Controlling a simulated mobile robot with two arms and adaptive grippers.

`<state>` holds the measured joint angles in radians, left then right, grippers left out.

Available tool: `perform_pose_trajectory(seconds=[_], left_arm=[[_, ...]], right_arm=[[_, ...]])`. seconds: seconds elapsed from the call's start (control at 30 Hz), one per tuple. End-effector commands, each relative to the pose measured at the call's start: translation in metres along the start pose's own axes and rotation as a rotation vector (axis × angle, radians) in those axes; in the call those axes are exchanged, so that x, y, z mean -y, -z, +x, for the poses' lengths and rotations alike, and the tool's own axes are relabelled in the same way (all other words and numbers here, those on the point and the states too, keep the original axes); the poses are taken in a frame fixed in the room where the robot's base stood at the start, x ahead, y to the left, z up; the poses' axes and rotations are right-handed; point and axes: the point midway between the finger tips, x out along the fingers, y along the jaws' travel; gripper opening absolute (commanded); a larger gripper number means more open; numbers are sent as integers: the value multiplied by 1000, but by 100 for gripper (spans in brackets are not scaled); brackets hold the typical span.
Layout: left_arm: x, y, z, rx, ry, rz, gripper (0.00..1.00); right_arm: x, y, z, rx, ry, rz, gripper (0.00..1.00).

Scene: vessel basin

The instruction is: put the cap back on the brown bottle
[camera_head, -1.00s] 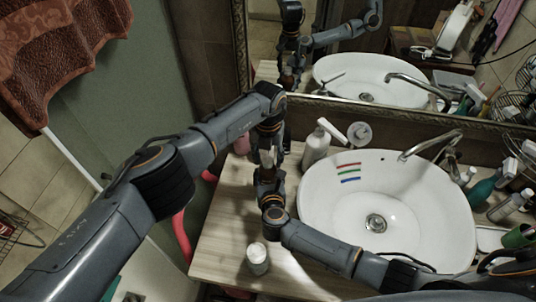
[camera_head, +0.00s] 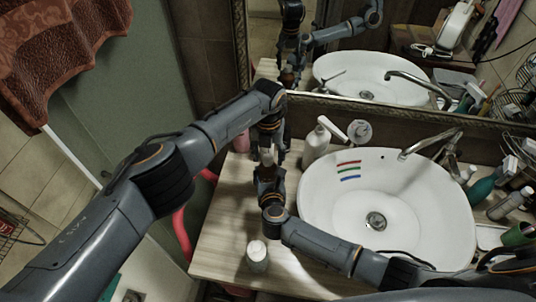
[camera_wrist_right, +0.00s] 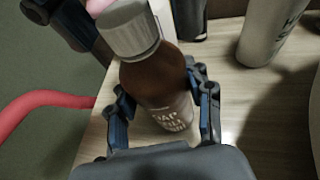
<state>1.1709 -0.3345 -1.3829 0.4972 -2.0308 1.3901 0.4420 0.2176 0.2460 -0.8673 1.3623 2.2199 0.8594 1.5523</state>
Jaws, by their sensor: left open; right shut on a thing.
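The brown bottle (camera_wrist_right: 160,85) stands upright on the wooden counter. My right gripper (camera_wrist_right: 165,125) is shut around its body; the right gripper also shows in the head view (camera_head: 268,178). The grey ribbed cap (camera_wrist_right: 130,28) sits on the bottle's mouth, roughly in line with it. I cannot tell how tightly it is seated. The cap shows small and pale in the head view (camera_head: 267,158). My left gripper (camera_head: 268,150) is open, close around or just above the cap from behind.
A white capped container (camera_head: 257,257) stands near the counter's front. A pump bottle (camera_head: 316,147) stands behind, left of the white basin (camera_head: 310,215). A pink item (camera_head: 242,142) is behind my left gripper. The counter (camera_head: 222,250) is clear at front left.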

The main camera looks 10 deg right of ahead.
Motion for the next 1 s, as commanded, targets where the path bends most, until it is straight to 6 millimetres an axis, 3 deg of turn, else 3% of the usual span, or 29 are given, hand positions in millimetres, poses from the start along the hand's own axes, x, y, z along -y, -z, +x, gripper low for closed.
perform_pose_trajectory(seconds=[0.17,0.6,0.8,1.0], left_arm=[[-1,-1,-16,3,1,1,55],[0,-1,-103,3,0,0,55],[0,0,-118,1,0,0,55],[0,0,-120,0,0,0,55]], right_arm=[[0,0,0,-1,0,0,0],[0,1,0,-1,0,0,0],[0,0,0,-1,0,0,0],[0,0,0,-1,0,0,0]])
